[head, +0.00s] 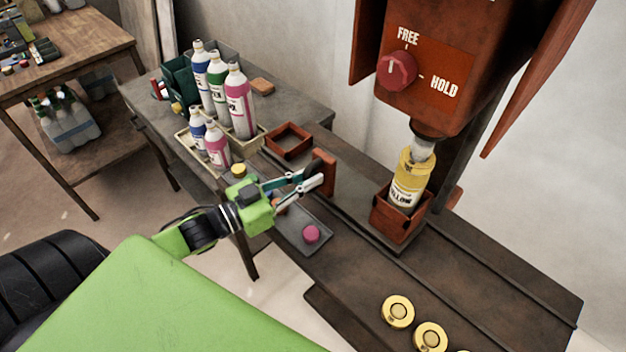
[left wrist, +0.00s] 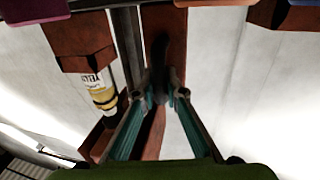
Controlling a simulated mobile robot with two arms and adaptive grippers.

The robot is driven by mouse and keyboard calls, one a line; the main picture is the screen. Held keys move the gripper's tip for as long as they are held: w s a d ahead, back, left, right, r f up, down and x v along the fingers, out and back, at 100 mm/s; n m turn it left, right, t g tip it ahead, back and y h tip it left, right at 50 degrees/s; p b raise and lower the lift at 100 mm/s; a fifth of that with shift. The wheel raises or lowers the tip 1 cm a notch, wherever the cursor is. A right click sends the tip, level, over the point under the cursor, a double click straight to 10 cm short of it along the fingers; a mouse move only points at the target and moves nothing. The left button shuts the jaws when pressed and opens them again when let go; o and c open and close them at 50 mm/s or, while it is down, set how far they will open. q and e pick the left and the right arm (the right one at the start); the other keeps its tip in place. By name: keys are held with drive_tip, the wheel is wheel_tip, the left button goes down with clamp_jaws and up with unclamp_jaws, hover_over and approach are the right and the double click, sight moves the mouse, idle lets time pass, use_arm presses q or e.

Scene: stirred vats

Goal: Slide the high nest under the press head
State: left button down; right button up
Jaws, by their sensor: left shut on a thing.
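A red-brown box-shaped nest (head: 392,222) holds a yellow-labelled bottle (head: 408,180) directly below the press head (head: 425,130). The bottle's top meets or nearly meets the ram; I cannot tell which. A second red-brown nest (head: 287,143), square and empty, sits farther back on the same slide. I cannot tell for sure which is the high one. My left gripper (head: 316,178) is shut on this handle. The left wrist view shows its fingertips (left wrist: 168,82) against the handle, with the bottle (left wrist: 100,92) at left. My right gripper is out of view.
A grey tray (head: 294,243) with a pink cap lies below my gripper. Gold discs (head: 397,311) lie at the bench's front. Several bottles (head: 238,100) stand on the left table.

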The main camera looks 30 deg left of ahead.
use_arm(q)
drive_tip(key=shift+w+a+r, duration=0.1)
drive_tip(key=shift+w+a, duration=0.05)
drive_tip(key=shift+a, duration=0.05)
drive_tip(key=c, duration=2)
unclamp_jaws()
drive_tip(key=shift+a, duration=0.1)
drive_tip(key=shift+c, duration=0.2)
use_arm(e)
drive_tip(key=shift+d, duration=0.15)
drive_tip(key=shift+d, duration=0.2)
use_arm(q)
drive_tip(key=v, duration=1.2)
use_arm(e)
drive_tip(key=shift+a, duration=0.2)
